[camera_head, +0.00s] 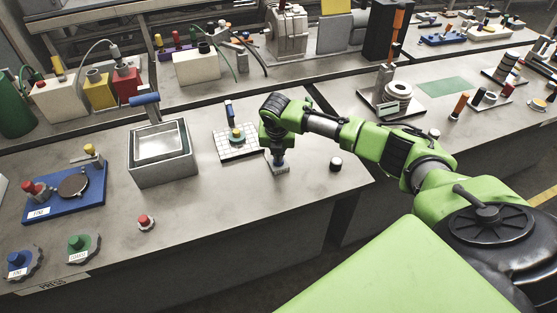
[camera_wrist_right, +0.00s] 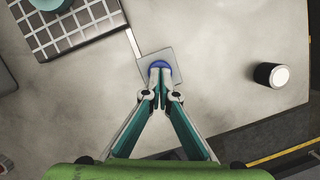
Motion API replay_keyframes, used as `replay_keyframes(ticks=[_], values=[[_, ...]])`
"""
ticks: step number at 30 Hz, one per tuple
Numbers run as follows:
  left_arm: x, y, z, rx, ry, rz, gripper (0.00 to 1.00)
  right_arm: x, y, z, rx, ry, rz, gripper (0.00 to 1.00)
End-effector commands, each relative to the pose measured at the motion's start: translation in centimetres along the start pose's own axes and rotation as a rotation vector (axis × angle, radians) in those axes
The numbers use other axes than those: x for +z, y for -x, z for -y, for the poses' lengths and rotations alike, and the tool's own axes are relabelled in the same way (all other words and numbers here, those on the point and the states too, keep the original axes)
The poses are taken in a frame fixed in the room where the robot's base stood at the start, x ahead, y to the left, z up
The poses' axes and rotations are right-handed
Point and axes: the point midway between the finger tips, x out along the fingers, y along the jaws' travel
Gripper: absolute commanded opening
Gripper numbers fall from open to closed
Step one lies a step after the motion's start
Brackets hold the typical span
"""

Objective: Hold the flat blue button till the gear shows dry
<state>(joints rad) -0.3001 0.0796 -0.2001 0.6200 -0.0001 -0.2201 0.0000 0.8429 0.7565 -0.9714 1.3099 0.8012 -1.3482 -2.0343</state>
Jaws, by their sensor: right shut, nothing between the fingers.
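The flat blue button (camera_wrist_right: 160,64) sits on a small square grey plate (camera_wrist_right: 177,58); in the head view the plate (camera_head: 284,169) shows under my right gripper (camera_head: 278,155). My right gripper (camera_wrist_right: 160,78) is shut and empty, pointing down with its fingertips over the button and covering part of it. I cannot tell whether they press it. A round teal piece with a yellow middle, perhaps the gear (camera_head: 237,134), is on a white gridded rack (camera_head: 228,153) to the left; its edge shows in the wrist view (camera_wrist_right: 50,4). I cannot tell whether it is wet. My left gripper is not in view.
A black cylinder with a white top (camera_head: 336,163) stands right of the plate, near the table edge. A grey open metal tank (camera_head: 163,170) stands left of the rack. A red button (camera_head: 145,222) and a blue fixture (camera_head: 88,205) are farther left. Bare tabletop lies in front.

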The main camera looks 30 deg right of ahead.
Motion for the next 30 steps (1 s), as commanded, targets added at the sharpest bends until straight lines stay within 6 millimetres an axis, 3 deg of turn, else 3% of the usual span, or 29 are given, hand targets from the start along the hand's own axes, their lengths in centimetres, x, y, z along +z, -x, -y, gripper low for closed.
replay_keyframes(ticks=[30], values=[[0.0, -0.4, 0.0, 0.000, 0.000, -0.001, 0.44, -0.3, -1.0, 0.0, -0.001, 0.000, -0.001, 0.00]])
